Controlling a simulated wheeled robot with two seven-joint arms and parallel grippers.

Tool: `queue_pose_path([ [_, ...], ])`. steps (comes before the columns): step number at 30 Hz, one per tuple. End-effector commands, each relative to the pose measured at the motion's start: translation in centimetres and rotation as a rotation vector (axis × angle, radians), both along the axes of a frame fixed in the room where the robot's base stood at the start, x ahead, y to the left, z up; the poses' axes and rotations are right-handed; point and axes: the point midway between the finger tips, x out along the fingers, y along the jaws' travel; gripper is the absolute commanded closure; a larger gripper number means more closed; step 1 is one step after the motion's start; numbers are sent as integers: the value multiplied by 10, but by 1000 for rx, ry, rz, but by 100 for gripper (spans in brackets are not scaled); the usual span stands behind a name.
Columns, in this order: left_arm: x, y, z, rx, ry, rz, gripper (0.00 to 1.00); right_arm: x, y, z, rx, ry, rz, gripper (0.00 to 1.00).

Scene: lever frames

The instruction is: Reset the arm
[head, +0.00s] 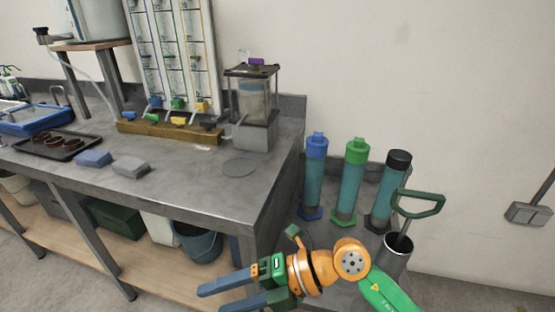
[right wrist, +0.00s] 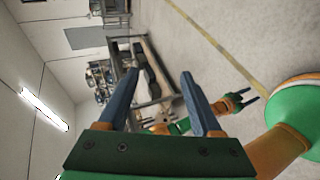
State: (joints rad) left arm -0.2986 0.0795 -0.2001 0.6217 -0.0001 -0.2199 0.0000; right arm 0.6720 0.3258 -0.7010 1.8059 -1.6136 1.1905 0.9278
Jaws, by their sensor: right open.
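My right arm, orange and green, enters the head view from the bottom right. Its gripper (head: 229,292) points left with its two blue fingers apart and nothing between them. It is in front of the bench's right end and appears clear of it. In the right wrist view the same gripper (right wrist: 158,92) shows its two blue fingers spread wide and empty. Another small gripper (right wrist: 246,98), which looks like my left one, shows farther off there. It is too small to tell how its fingers stand. My left arm is not in the head view.
A grey bench (head: 200,185) carries a tray (head: 30,146), sponges (head: 94,158) and a clear tank (head: 254,95). Capped cylinders (head: 315,175) and a bin (head: 396,255) with a green-handled tool (head: 418,205) stand near my right arm.

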Motion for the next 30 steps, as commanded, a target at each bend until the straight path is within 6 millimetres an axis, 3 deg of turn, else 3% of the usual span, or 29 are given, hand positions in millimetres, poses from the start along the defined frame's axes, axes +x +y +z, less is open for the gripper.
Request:
queue_pose_path([
  [2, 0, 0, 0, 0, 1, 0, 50, -2, 15, 49, 312, 38, -69, 34],
  [4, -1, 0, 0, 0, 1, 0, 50, 15, 5, 105, 657, 101, -234, 34],
  [5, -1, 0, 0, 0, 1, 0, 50, 30, -11, 125, 802, 142, -342, 34],
  [6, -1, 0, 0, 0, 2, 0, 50, 54, -42, 142, 979, 209, -521, 34],
  [8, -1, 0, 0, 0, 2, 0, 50, 89, -96, 138, 1158, 325, -821, 34],
  [9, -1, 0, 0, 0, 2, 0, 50, 107, -132, 119, 1221, 410, -1022, 34],
  [11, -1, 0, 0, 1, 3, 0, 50, 120, -177, 77, 1247, 542, -1312, 34],
  [12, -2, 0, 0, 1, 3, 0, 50, 121, -202, 43, 1224, 637, -1490, 34],
  [15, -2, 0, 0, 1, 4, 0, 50, 98, -240, -38, 1077, 853, -1846, 34],
  [18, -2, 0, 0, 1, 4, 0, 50, 60, -256, -97, 877, 1034, -2075, 34],
  [21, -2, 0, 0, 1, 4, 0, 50, 16, -260, -139, 662, 1189, -2223, 34],
  [24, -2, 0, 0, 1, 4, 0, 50, -28, -259, -169, 443, 1325, -2317, 34],
  [29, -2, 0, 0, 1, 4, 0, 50, -101, -252, -195, 87, 1517, -2382, 34],
  [30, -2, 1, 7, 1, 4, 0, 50, -101, -251, -201, 59, 1526, -2386, 34],
])
